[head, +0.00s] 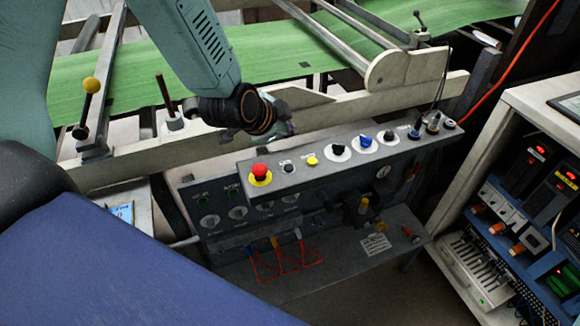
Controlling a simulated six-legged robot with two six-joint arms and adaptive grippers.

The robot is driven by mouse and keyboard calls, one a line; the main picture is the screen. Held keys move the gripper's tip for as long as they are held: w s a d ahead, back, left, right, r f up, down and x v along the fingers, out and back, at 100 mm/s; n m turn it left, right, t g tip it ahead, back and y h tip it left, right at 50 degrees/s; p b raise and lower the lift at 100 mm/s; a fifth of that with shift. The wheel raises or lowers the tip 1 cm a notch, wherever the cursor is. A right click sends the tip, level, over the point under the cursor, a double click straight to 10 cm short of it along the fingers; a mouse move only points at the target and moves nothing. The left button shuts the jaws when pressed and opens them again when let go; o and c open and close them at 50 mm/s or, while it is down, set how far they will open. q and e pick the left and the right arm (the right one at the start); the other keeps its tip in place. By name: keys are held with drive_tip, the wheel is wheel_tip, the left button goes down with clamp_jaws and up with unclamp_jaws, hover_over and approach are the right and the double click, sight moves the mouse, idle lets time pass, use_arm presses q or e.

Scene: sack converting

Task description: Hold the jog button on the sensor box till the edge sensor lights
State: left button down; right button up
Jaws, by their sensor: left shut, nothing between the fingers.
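A long grey control box (325,172) runs across the middle of the head view. Its sloped top carries a red mushroom button on a yellow ring (260,173), a small black button (289,169), a yellow button (312,161), and several knobs, one of them blue (365,141). The labels are too small to read, so I cannot tell which button is the jog button. I cannot single out the edge sensor. My left gripper (288,128) is shut and empty, just behind and above the box's left half, apart from the buttons. My right gripper is out of view.
A green web (270,52) runs over rollers behind a pale rail (345,111). Below the box are a grey panel with dials and orange cables (285,262). At right, a white-topped cabinet (527,97) holds modules with red lights (540,150). A yellow-knobbed lever (91,86) stands at left.

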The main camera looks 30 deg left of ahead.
sight(287, 170)
use_arm(q)
wheel_tip(287, 170, down, 4)
drive_tip(key=b, duration=0.4)
drive_tip(key=shift+a+f+b, duration=0.25)
drive_tip(key=shift+f+b, duration=0.45)
drive_tip(key=shift+b, duration=0.25)
wheel_tip(287, 170, down, 3)
drive_tip(key=shift+d+f+b, duration=0.1)
drive_tip(key=shift+d+b, duration=0.05)
drive_tip(key=shift+b, duration=1.1)
drive_tip(key=shift+f, duration=0.15)
drive_tip(key=shift+a, duration=0.2)
drive_tip(key=shift+d, duration=0.15)
